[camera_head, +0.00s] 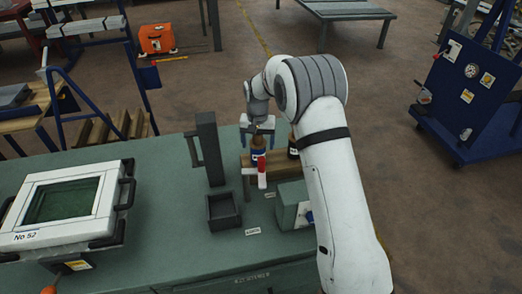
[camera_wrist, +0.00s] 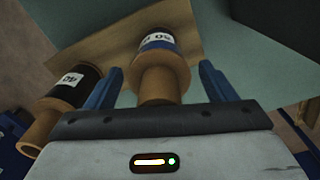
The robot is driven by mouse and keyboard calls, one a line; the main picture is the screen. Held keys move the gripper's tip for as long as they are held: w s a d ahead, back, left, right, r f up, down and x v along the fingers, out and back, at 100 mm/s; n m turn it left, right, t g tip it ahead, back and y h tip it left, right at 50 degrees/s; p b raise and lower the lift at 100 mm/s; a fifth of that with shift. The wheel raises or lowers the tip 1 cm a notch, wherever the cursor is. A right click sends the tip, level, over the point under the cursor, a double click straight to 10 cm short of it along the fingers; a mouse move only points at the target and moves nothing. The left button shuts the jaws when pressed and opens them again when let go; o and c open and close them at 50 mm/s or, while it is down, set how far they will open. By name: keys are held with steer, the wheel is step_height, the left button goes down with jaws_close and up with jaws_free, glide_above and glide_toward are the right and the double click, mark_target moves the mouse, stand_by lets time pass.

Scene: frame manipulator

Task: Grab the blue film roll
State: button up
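The blue film roll (camera_head: 258,143) stands upright on a wooden rack in the head view, with a white label and a tan end. In the wrist view the blue roll (camera_wrist: 158,39) lies between the fingers, its tan core toward the camera. My gripper (camera_head: 258,124) is above the roll in the head view. In the wrist view my gripper (camera_wrist: 163,85) is open, with a blue finger on each side and gaps to the roll. A dark roll (camera_wrist: 77,84) sits left of the left finger; it also shows partly behind my arm (camera_head: 293,147).
The wooden rack (camera_head: 280,166) stands on the green bench (camera_head: 180,240). A red and white object (camera_head: 262,172) is at its front. A dark upright post (camera_head: 210,150) and a square tray (camera_head: 223,210) are to the left. A white framed case (camera_head: 110,205) lies farther left.

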steer(key=c, duration=1.2)
